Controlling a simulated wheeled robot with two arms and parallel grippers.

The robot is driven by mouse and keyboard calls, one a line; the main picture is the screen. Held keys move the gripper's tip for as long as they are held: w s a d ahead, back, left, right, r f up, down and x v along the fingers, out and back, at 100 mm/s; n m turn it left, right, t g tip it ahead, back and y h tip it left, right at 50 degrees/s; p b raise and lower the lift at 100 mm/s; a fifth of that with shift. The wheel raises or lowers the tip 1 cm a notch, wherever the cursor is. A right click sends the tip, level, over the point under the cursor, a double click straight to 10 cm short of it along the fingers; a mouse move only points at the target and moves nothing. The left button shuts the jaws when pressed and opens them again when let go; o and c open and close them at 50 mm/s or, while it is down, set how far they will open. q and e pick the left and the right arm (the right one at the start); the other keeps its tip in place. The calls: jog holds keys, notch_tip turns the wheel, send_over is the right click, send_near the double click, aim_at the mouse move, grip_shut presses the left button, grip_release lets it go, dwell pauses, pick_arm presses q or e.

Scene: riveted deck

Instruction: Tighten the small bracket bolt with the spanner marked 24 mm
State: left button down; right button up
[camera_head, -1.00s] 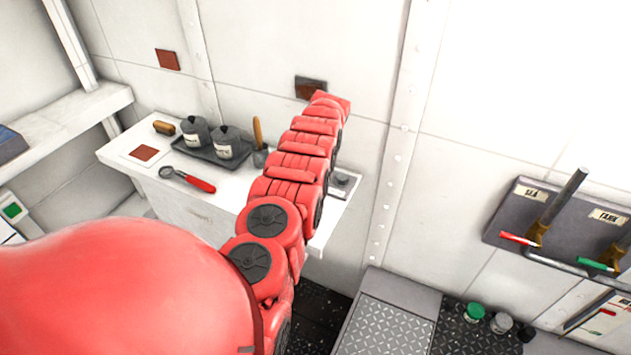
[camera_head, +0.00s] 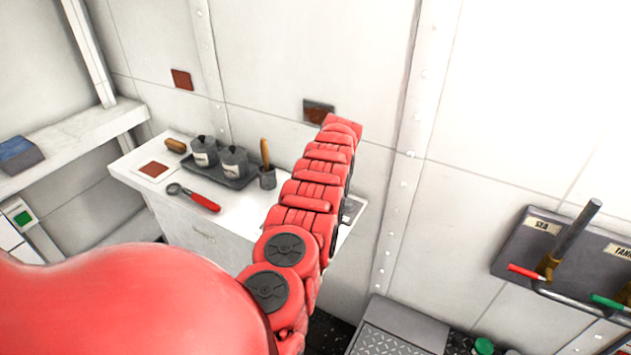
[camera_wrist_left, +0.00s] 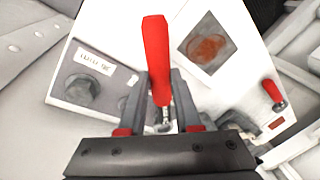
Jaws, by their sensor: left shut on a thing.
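In the left wrist view my left gripper (camera_wrist_left: 158,125) is shut on a red-handled tool (camera_wrist_left: 157,60), whose metal part shows low between the fingers; no size mark is legible. Beyond it is a pale panel with a label and a large dark bolt head (camera_wrist_left: 82,90). A smaller bolt-like shape (camera_wrist_left: 128,103) sits beside the left finger, partly hidden. In the head view my red left arm reaches over the bench (camera_head: 215,238) and hides its gripper. A red-handled spanner (camera_head: 203,202) lies on the bench. My right gripper is not in view.
A dark tray (camera_head: 222,178) with two grey pots stands at the bench back, beside a brush in a cup (camera_head: 267,178). A rusty patch (camera_head: 318,112) is on the wall by my arm. A lever panel (camera_head: 560,265) is on the right wall.

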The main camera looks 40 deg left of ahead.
pick_arm(q)
jog(key=shift+r, duration=0.1)
jog(key=shift+f+b, duration=0.6)
jog(key=shift+f, duration=0.3)
dwell(0.8)
jog(key=shift+s, duration=0.1)
dwell(0.5)
jog(key=shift+s+a+r+m+p, duration=0.15)
jog(key=shift+a+m+p, duration=0.15)
jog(key=shift+p, duration=1)
jog(key=shift+s+a+p, duration=0.1)
jog(key=shift+s+p, duration=0.2)
jog(key=shift+p, duration=0.75)
jog(key=shift+w+f+b, duration=0.1)
jog(key=shift+f+b, duration=0.1)
jog(key=shift+b, duration=0.1)
jog(key=shift+w+d+b, duration=0.2)
jog(key=shift+d+b, duration=0.05)
jog(key=shift+b, duration=0.9)
jog(key=shift+r, duration=0.2)
